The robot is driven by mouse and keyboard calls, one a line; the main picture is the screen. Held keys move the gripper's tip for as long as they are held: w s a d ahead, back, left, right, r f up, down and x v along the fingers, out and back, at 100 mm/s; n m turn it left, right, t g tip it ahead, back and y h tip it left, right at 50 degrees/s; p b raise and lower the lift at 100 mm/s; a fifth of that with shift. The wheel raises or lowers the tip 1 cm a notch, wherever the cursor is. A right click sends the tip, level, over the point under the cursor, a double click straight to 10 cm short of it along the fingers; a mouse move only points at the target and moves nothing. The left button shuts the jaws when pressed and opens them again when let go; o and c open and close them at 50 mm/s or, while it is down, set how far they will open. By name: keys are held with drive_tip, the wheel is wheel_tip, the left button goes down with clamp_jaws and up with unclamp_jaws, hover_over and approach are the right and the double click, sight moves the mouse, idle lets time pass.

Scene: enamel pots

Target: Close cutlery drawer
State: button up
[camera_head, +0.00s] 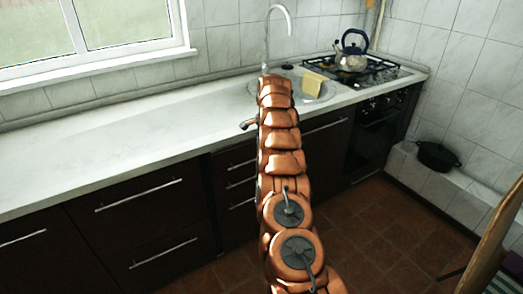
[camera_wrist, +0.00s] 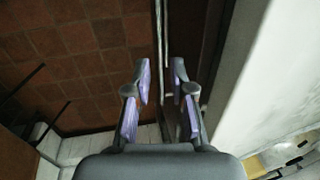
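Dark drawer fronts with bar handles (camera_head: 242,165) stand stacked below the counter, just left of my arm in the head view. My arm covers part of this stack. I cannot tell which front is the cutlery drawer, or how far any drawer is pulled out. In the wrist view, my gripper (camera_wrist: 160,66) is open, with its purple-padded fingers apart. A thin metal bar, which looks like a handle (camera_wrist: 158,30), runs lengthwise in line with the gap between the fingertips. I cannot tell whether it touches them. My gripper is mostly hidden behind the arm in the head view.
The white countertop (camera_head: 120,150) runs along the wall, with a sink and tap (camera_head: 279,25). A kettle (camera_head: 352,55) stands on the hob above the oven (camera_head: 372,135). A black pot (camera_head: 437,156) sits on a tiled ledge. A wooden object (camera_head: 490,250) is at the right edge. The tiled floor has free room.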

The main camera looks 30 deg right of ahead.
drive_tip(key=shift+s+r, duration=0.25)
drive_tip(key=shift+r, duration=0.9)
drive_tip(key=shift+s+r, duration=0.25)
drive_tip(key=shift+r, duration=0.85)
